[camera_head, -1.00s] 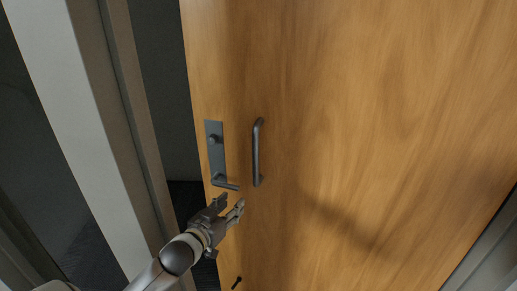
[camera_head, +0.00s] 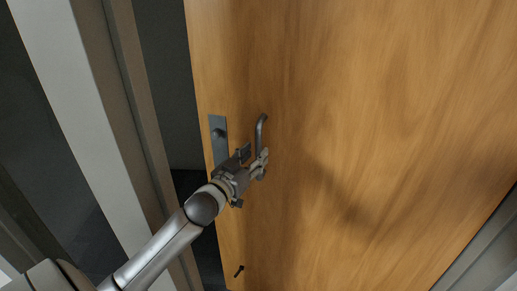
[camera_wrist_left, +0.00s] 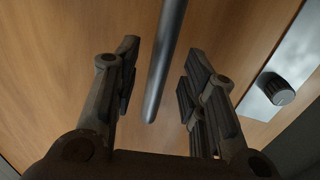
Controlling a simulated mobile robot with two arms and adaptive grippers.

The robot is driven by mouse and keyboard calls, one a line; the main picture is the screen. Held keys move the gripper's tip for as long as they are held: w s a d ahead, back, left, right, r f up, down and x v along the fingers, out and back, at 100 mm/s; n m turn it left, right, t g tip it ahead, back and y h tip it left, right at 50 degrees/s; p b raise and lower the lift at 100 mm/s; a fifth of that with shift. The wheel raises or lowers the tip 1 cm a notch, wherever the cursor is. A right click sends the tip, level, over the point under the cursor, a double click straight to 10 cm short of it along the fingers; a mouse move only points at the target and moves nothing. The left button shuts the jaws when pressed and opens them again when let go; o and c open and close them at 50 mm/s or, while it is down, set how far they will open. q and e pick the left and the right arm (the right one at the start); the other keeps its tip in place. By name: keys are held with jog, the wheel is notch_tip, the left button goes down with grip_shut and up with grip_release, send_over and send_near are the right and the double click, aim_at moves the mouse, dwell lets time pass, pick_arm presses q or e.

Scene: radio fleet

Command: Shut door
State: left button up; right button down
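The wooden door (camera_head: 370,110) stands ajar, with a dark gap between its left edge and the frame. A curved metal pull handle (camera_head: 260,130) is fixed on the door, and left of it is a lock plate (camera_head: 219,140). My left gripper (camera_head: 255,158) is at the handle's lower part and hides it, along with the lever below the plate. In the left wrist view the gripper (camera_wrist_left: 158,85) is open, with the handle bar (camera_wrist_left: 165,65) between its fingers, apart from both. The lock knob (camera_wrist_left: 279,92) shows at the right. My right gripper is not in view.
The light door frame (camera_head: 85,120) stands left of the gap, close to my left arm. A dark space (camera_head: 160,80) shows through the gap. A small dark fitting (camera_head: 239,271) is low on the door. A grey frame edge (camera_head: 480,250) is at the lower right.

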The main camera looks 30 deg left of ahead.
aim_at(257, 153)
pick_arm(q)
jog(key=shift+w, duration=1.5)
jog(key=shift+c, duration=0.4)
grip_shut()
